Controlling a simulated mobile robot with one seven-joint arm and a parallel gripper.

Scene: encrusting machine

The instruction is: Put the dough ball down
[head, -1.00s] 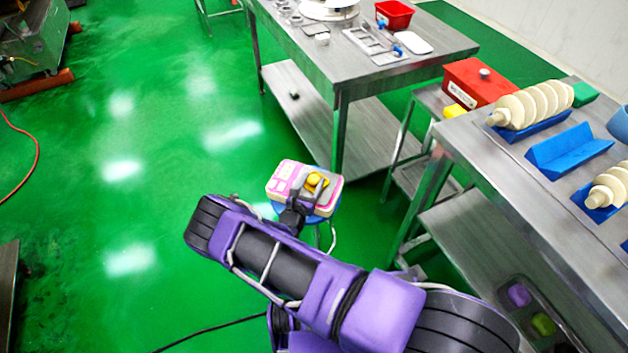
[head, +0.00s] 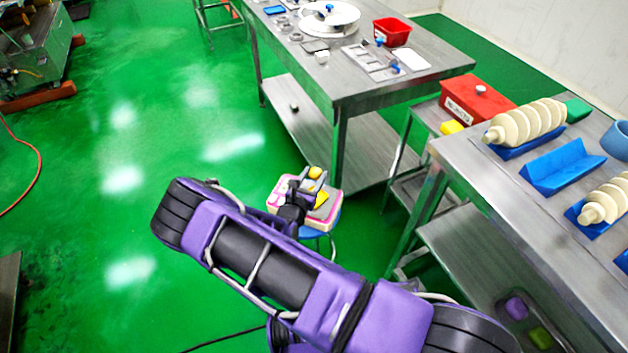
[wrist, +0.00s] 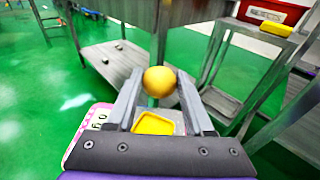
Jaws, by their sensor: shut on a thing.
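My gripper (head: 313,183) is shut on a yellow dough ball (wrist: 159,81). The ball shows between the two fingertips in the wrist view, and as a small yellow shape (head: 315,173) in the head view. The ball is held above a pink and white scale (head: 274,195) with a grey top. A yellow square piece (wrist: 153,124) lies on the scale below the ball, and part of it shows in the head view (head: 321,199). The scale sits on a blue stool (head: 333,219). My arm hides part of the scale and stool.
A steel table (head: 345,85) with a red bin (head: 392,32) and small parts stands behind the stool. A second steel table (head: 520,215) at right holds cream augers (head: 530,122) on blue holders. Open green floor (head: 120,130) lies to the left.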

